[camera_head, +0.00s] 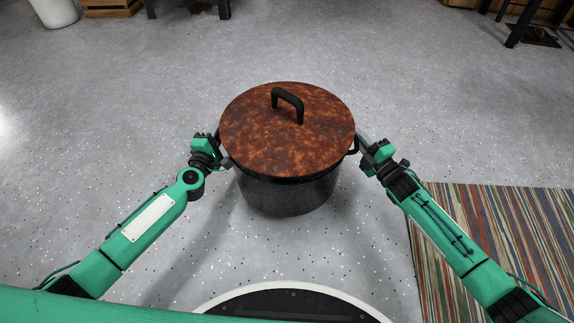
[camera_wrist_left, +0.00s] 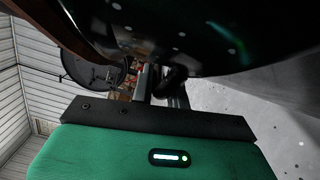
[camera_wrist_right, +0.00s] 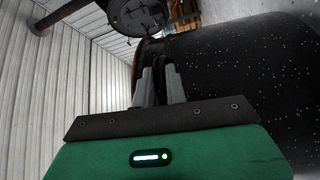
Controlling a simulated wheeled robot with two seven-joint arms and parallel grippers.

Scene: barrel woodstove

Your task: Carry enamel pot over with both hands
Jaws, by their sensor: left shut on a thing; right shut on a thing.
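The enamel pot (camera_head: 290,197) is large, black and speckled. It has a rusty brown lid (camera_head: 262,135) with a black loop handle on top. It is upright in the middle of the head view, between my two arms. My left gripper (camera_head: 222,158) is shut on the pot's left side handle. My right gripper (camera_head: 361,142) is shut on its right side handle. The pot's dark wall fills the top of the left wrist view (camera_wrist_left: 200,30) and the right side of the right wrist view (camera_wrist_right: 240,75). The pot's underside is hidden.
A striped rug (camera_head: 500,235) lies at the lower right. A wooden crate (camera_head: 110,8) and a white bin (camera_head: 55,10) stand at the back left. Dark furniture legs (camera_head: 522,22) are at the back right. The speckled grey floor around the pot is clear.

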